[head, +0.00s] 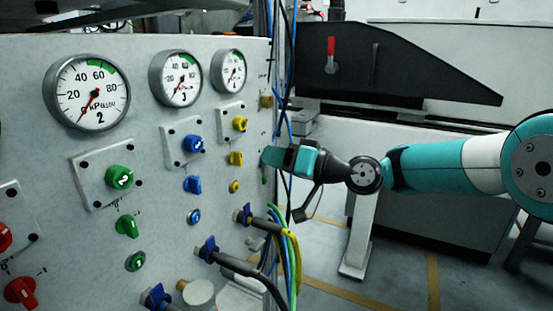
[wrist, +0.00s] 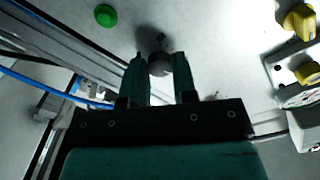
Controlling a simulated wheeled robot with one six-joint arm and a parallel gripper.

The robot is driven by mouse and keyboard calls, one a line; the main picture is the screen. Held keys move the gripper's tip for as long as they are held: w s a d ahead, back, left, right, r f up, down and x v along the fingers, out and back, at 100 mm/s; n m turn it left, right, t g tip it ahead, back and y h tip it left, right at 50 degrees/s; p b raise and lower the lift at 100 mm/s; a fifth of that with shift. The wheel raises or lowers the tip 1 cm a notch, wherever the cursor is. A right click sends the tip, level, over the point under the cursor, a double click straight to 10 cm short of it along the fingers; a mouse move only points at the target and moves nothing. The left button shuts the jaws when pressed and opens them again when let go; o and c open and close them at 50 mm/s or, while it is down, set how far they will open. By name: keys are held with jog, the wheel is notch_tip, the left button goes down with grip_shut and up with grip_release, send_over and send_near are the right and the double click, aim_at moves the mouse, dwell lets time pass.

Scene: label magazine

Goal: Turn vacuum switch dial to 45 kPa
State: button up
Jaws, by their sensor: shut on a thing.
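My gripper (head: 270,156) reaches in from the right to the right edge of the grey panel (head: 225,270). In the wrist view its two fingers (wrist: 160,66) stand on either side of a small round grey knob (wrist: 159,62), shut on it. This looks like the vacuum switch dial. Dark marks show on the panel just above the knob, too small and blurred to read. The knob's pointer and setting cannot be made out. In the head view my fingers hide the knob.
A green button (wrist: 105,16) lies up-left of the knob in the wrist view, with yellow knobs (wrist: 300,20) at right. Several gauges (head: 87,92) and coloured knobs cover the panel. Blue and black hoses (head: 285,60) hang along its right edge. Cables (head: 285,240) protrude below my gripper.

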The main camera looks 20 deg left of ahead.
jog(key=o, duration=0.9)
jog(key=shift+o, duration=0.2)
jog(key=s+d+p, duration=0.1)
jog(key=d, duration=1.6)
jog(key=shift+s+d, duration=0.2)
jog(key=shift+d, duration=0.05)
